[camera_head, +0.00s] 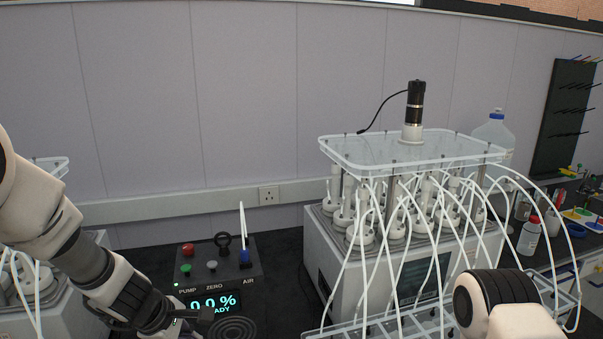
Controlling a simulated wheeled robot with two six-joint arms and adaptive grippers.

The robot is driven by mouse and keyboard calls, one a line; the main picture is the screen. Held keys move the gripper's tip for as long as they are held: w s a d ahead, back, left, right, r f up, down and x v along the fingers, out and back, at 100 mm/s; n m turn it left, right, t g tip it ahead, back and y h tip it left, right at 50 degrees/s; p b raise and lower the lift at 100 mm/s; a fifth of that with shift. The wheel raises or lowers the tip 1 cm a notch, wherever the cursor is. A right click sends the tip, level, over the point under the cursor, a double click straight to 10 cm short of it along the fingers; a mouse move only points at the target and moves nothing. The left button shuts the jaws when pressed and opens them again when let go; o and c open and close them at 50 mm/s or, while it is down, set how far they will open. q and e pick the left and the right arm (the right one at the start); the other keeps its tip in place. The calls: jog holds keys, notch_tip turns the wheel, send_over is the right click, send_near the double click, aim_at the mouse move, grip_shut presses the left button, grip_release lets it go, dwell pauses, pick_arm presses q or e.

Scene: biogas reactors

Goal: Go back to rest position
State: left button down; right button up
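My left arm comes in from the left and slopes down to the bottom of the head view. Its dark gripper (180,315) is in front of the control box (222,262), near the lit display (213,302). I cannot make out whether its fingers are open or shut, and no held object shows. Of my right arm only a white and black link shows at the bottom right, in front of the reactor unit. The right gripper is out of view.
The reactor unit (318,245) has several bottles with white tubes under a clear top plate (350,150). A tube rack (385,327) stands in front. A white bottle (529,236) stands right.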

pick_arm(q)
jog(key=s+a+f+m+g+y, duration=0.1)
jog(key=s+a+f+m, duration=0.1)
jog(key=s+f, duration=0.4)
jog(key=s+a+f+m+g+y, duration=0.1)
jog(key=s+a+f+m+y, duration=0.1)
jog(key=s+f+m, duration=0.2)
jog(key=s+a+f+m+g+y, duration=0.1)
jog(key=s+a+f+m+g, duration=0.1)
jog(key=s+f, duration=0.6)
jog(key=shift+a+f+m, duration=0.2)
jog(key=shift+f+m, duration=0.15)
jog(key=shift+f, duration=0.25)
jog(key=shift+a+f+m, duration=0.15)
jog(key=shift+f+m, duration=0.2)
jog(key=shift+f, duration=0.2)
jog(key=s+d+f+m, duration=0.2)
jog(key=s+f+m, duration=0.4)
jog(key=s, duration=0.5)
notch_tip(320, 180, down, 7)
jog(key=s+d+m+h+b, duration=0.1)
jog(key=b, duration=0.6)
jog(key=shift+f, duration=0.2)
jog(key=shift+w, duration=0.1)
